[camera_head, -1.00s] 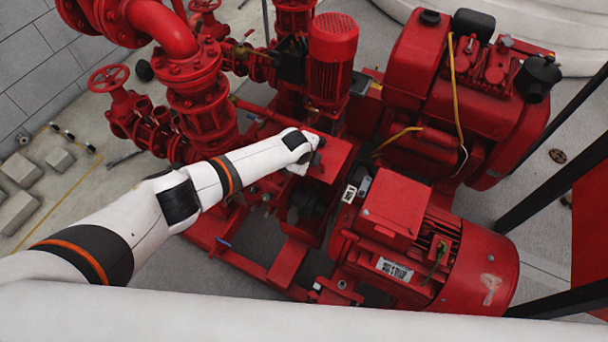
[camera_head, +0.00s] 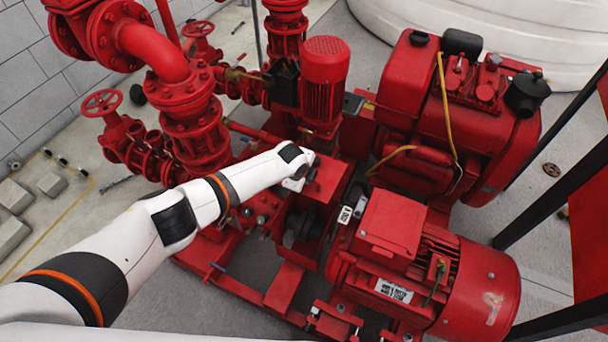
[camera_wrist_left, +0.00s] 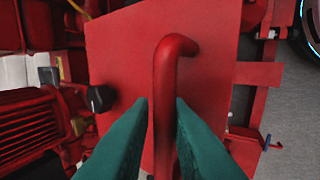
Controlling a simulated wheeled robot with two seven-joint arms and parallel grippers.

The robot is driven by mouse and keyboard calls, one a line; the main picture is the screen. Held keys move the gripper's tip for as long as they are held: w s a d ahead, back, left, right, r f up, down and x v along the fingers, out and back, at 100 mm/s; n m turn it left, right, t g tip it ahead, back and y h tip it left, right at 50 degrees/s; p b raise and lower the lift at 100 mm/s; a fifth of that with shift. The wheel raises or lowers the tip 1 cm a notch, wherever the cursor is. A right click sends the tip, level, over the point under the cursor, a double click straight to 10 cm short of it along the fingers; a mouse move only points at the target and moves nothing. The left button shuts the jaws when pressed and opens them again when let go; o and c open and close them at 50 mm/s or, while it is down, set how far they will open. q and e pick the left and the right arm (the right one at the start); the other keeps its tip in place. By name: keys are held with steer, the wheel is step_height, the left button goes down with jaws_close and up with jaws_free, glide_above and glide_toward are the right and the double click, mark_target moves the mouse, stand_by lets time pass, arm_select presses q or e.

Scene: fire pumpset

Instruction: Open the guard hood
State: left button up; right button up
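The guard hood (camera_head: 326,181) is a red sheet-metal cover between the pump and the red motor. In the left wrist view its flat red plate (camera_wrist_left: 118,52) fills the middle, with a bent red bar handle (camera_wrist_left: 165,75) standing on it. My left gripper's green fingers (camera_wrist_left: 162,103) lie on both sides of this handle, close against it, and look shut on it. In the head view my left arm reaches in from the left and its hand (camera_head: 300,165) is over the hood; the fingers and handle are hidden there. My right gripper is not in view.
A red motor (camera_head: 393,225) stands at the near right of the hood. A finned vertical motor (camera_head: 325,85) rises behind it, and the engine (camera_head: 455,110) stands at the back right. Pipes and valves (camera_head: 180,100) crowd the left. A dark post (camera_head: 550,195) stands at right.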

arm_select(q)
steer(key=shift+s+a+r, duration=0.1)
steer(key=shift+s+r, duration=0.1)
steer(key=shift+r, duration=0.4)
steer(key=p+v, duration=0.2)
steer(key=v, duration=0.8)
steer(key=shift+s+r, duration=0.2)
steer(key=shift+r, duration=0.1)
steer(key=shift+f, duration=0.1)
